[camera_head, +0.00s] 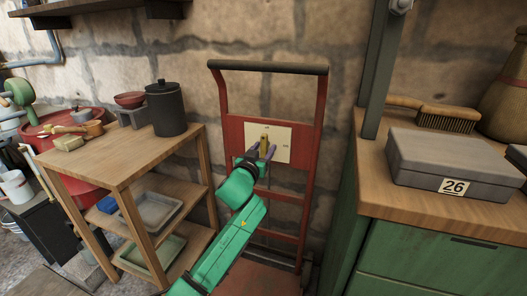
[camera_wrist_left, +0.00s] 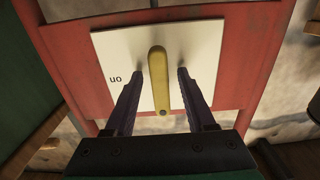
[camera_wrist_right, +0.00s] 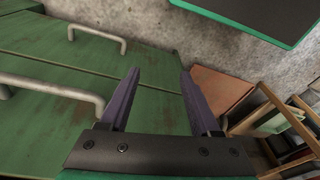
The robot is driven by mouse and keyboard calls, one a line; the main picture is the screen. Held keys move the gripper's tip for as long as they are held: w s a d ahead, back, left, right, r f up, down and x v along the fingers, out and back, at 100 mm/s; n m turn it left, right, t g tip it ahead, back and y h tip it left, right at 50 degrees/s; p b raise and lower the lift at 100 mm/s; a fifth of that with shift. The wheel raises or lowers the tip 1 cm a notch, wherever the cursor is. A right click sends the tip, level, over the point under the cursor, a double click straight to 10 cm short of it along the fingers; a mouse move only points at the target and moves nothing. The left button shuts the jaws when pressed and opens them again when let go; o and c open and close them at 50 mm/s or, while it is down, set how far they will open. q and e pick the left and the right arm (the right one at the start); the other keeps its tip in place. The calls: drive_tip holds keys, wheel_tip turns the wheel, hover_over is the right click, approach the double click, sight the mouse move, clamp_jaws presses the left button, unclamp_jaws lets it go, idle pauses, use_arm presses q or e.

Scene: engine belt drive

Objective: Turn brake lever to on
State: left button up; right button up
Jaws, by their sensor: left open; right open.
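The brake lever (camera_head: 263,140) is a yellow handle on a cream plate (camera_head: 283,151) fixed to a red upright frame (camera_head: 233,128). In the left wrist view the lever (camera_wrist_left: 157,66) stands between my left gripper's fingers (camera_wrist_left: 159,74), with a gap on each side. The plate (camera_wrist_left: 122,46) there bears the word "on", seen upside down, to the left of the lever. My left gripper (camera_head: 262,153) is open in front of the plate. My right gripper (camera_wrist_right: 160,74) is open and empty in front of green drawers (camera_wrist_right: 50,55); it does not show in the head view.
A wooden shelf stand (camera_head: 133,158) with a dark canister (camera_head: 165,110) stands left of the frame. At right, a green workbench (camera_head: 435,270) carries a grey box (camera_head: 450,160) labelled 26 and a brush (camera_head: 440,116). A stone wall is behind.

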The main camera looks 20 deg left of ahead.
use_arm(q)
drive_tip(key=shift+c, duration=0.3)
clamp_jaws()
